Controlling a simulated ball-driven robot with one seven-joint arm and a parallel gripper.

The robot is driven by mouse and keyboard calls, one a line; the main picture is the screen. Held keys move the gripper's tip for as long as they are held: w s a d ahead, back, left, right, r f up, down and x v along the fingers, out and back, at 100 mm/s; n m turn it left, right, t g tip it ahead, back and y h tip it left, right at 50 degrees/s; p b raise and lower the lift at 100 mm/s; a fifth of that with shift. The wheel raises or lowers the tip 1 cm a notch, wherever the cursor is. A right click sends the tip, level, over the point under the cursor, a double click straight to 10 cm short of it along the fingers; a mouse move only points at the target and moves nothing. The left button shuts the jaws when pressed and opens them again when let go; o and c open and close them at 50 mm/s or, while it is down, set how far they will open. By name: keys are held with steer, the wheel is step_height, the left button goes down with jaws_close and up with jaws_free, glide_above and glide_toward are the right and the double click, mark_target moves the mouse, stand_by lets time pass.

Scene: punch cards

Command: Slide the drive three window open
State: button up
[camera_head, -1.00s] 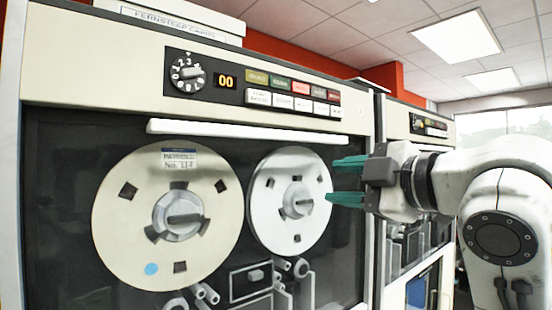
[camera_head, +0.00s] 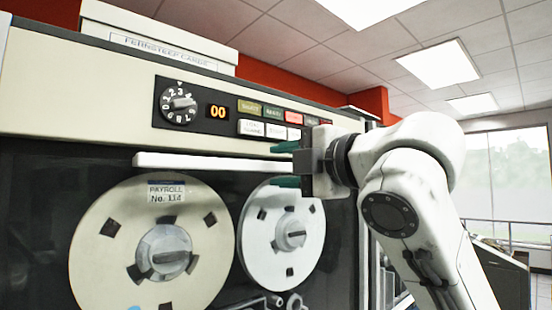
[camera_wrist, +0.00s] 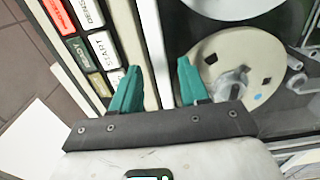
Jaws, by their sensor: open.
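The tape drive's dark glass window (camera_head: 40,185) fills the lower left of the head view. A white handle bar (camera_head: 200,160) runs along its top, just under the cream control panel; the bar also shows in the wrist view (camera_wrist: 152,40). My gripper (camera_head: 285,164) is open at the bar's right end. Its teal fingers (camera_wrist: 158,88) lie on either side of the bar in the wrist view, with gaps visible. I cannot tell how deep the bar sits between them. The bar's right end is hidden behind the gripper in the head view.
Behind the glass are a cream reel (camera_head: 100,250) labelled Payroll and a white reel (camera_head: 262,245).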

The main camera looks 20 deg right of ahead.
steer(key=shift+x, duration=1.2)
steer(key=shift+c, duration=0.3)
jaws_close()
